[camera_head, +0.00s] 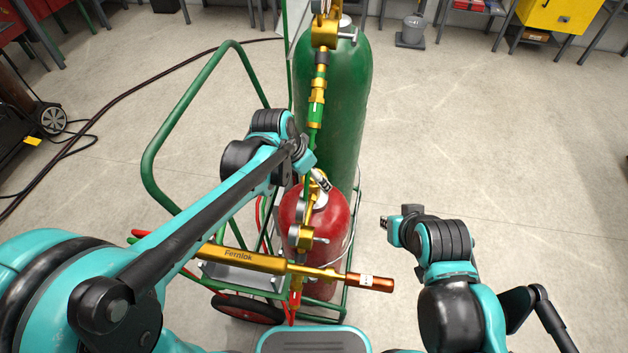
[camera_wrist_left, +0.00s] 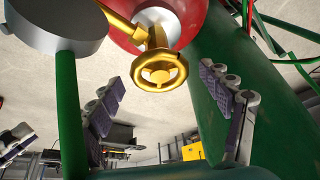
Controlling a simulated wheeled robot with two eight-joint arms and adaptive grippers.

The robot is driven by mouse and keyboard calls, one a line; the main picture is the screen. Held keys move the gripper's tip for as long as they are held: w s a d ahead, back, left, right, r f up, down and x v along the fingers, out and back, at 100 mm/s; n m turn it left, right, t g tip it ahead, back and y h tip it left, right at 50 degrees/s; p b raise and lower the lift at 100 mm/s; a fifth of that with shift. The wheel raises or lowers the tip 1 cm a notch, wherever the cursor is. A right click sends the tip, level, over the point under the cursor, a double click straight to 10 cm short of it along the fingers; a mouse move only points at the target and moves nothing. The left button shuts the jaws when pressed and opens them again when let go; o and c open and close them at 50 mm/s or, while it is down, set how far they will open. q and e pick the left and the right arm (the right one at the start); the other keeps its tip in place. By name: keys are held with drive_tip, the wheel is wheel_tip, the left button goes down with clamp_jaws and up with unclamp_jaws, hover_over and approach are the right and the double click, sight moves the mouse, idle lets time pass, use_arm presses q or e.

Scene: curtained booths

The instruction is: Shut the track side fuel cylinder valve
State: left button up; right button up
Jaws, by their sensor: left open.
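The red cylinder (camera_head: 322,228) stands at the front of a green cart, with a taller green cylinder (camera_head: 335,105) behind it. Brass regulator fittings (camera_head: 301,237) sit at its top. My left gripper (camera_head: 319,181) is over the top of the red cylinder. In the left wrist view a brass valve handwheel (camera_wrist_left: 160,72) on the red cylinder (camera_wrist_left: 185,20) shows between the spread fingers of my left gripper (camera_wrist_left: 162,82); neither finger visibly touches it. The handwheel is mostly hidden in the head view. My right gripper (camera_head: 392,228) is right of the cart, its finger state unclear.
A brass torch labelled Fernlok (camera_head: 255,261) lies across the cart's front. The cart's green frame (camera_head: 150,160) rises at left, and a dark hose (camera_head: 130,92) crosses the floor. A yellow cabinet (camera_head: 560,14) stands at back right. Floor to the right is clear.

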use_arm(q)
drive_tip(key=shift+x, duration=0.9)
drive_tip(key=c, duration=1.2)
drive_tip(key=shift+o, duration=0.2)
drive_tip(key=shift+m, duration=0.3)
